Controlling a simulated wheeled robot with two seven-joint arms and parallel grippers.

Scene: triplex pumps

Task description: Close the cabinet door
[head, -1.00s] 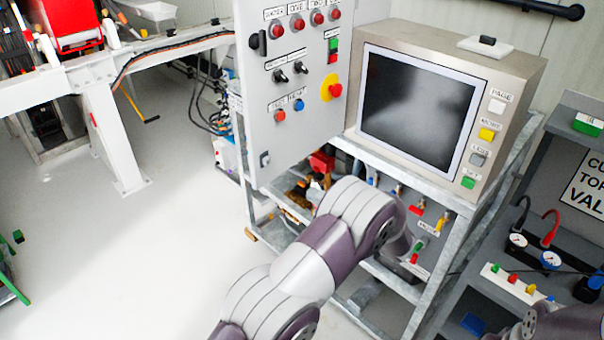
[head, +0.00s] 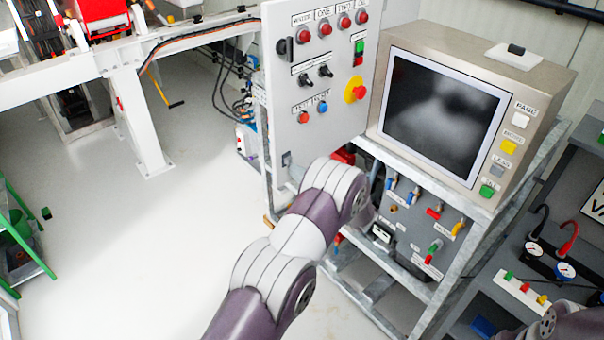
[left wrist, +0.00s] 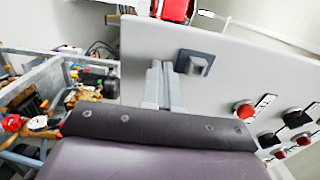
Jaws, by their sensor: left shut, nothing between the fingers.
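In the left wrist view, the door (left wrist: 225,85) fills the right half, with the latch (left wrist: 196,64) close to the fingers. My left gripper (left wrist: 164,80) is shut and empty, its tips over the door face just left of the latch. Whether they touch the door is unclear. In the head view my own forearm and wrist hide the left gripper. My right gripper is out of view.
A monitor box (head: 440,110) sits on a metal frame above a panel of small coloured valves (head: 425,215). A gauge bench (head: 550,260) stands at the right. A white machine frame (head: 135,110) is at the back left.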

